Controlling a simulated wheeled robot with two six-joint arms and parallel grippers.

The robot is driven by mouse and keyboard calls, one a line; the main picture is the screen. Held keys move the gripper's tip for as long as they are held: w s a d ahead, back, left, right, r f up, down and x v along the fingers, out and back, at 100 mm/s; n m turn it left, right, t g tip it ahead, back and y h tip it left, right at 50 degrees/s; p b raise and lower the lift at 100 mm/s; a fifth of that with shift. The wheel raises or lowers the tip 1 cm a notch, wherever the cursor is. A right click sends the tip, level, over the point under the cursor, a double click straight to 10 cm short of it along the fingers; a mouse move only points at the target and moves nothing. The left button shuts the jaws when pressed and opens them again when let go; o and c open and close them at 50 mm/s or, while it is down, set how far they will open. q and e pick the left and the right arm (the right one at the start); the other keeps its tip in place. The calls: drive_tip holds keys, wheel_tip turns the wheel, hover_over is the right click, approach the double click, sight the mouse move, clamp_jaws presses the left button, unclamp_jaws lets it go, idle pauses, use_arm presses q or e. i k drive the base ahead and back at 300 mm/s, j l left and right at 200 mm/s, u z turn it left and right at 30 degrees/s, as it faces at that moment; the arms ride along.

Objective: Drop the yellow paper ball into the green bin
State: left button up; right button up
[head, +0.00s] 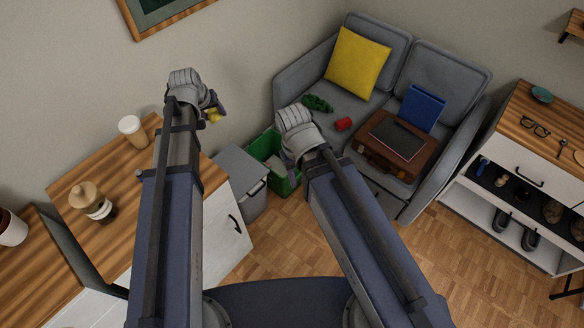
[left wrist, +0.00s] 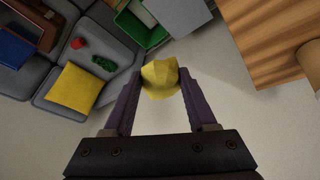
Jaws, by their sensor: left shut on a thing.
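My left gripper (head: 214,110) is shut on the yellow paper ball (left wrist: 161,78), which sits between its two fingertips in the left wrist view. In the head view only a bit of the yellow ball (head: 214,117) shows, beside the left wrist and above the cabinet's right end. The green bin (head: 262,143) stands on the floor between a grey bin and the sofa, to the right of and below the ball in the picture. It also shows at the top of the left wrist view (left wrist: 128,27).
A grey bin (head: 241,176) stands right beside the green bin. The wooden-topped cabinet (head: 125,173) at left holds a cup (head: 131,130) and a jar (head: 91,202). The grey sofa (head: 301,88) holds a yellow cushion (head: 357,63), a red can (head: 344,124) and a brown case (head: 395,152).

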sight(283, 169)
drive_tip(key=i+l+z, duration=0.25)
drive_tip(key=i, duration=0.2)
drive_tip(key=i+l+z, duration=0.1)
drive_tip(key=i+z, duration=0.15)
drive_tip(key=i, duration=0.25)
